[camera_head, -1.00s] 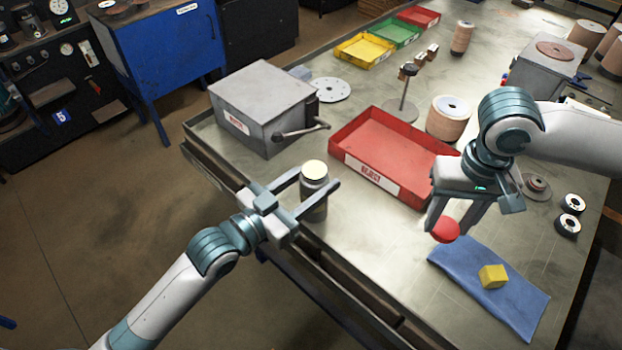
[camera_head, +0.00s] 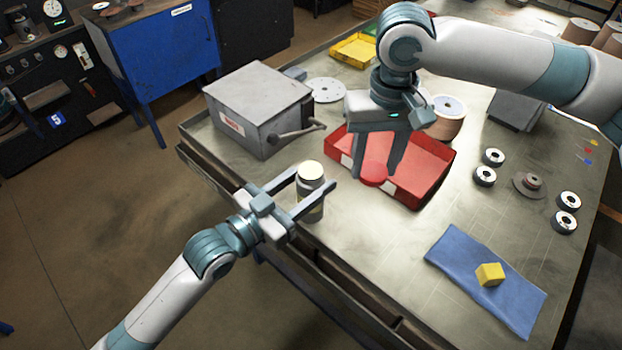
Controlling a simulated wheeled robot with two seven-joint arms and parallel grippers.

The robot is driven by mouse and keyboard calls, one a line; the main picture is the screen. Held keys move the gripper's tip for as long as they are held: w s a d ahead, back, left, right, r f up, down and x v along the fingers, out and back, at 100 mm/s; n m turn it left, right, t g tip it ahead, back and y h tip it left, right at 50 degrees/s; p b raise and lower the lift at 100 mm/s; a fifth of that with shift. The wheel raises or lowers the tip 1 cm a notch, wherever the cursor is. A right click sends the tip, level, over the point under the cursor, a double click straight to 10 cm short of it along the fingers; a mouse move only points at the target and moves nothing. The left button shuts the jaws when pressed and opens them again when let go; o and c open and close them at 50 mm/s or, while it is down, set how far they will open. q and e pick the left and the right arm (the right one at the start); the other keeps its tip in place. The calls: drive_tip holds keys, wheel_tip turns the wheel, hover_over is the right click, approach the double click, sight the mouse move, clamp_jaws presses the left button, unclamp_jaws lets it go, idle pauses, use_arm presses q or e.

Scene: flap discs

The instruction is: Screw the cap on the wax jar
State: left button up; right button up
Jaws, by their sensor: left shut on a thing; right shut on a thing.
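The wax jar (camera_head: 311,186) stands upright at the table's near left edge, with its pale top uncovered. My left gripper (camera_head: 314,188) is shut on the jar, one finger on each side of its body. The red cap (camera_head: 374,175) is held between the fingertips of my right gripper (camera_head: 375,174). It is in front of the red reject tray in the picture, to the right of the jar and apart from it. The fingers partly hide the cap.
The red reject tray (camera_head: 437,160) lies behind the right gripper. A grey metal box (camera_head: 258,95) with a handle stands left of it. A blue cloth (camera_head: 455,260) with a yellow block (camera_head: 489,274) lies at the right. The table between jar and cloth is clear.

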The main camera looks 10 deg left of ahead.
drive_tip(key=n, duration=0.2)
approach(311, 170)
drive_tip(key=shift+a, duration=0.15)
drive_tip(key=shift+f, duration=0.2)
drive_tip(key=shift+f, duration=1.85)
drive_tip(key=shift+f, duration=0.9)
drive_tip(key=shift+f, duration=0.55)
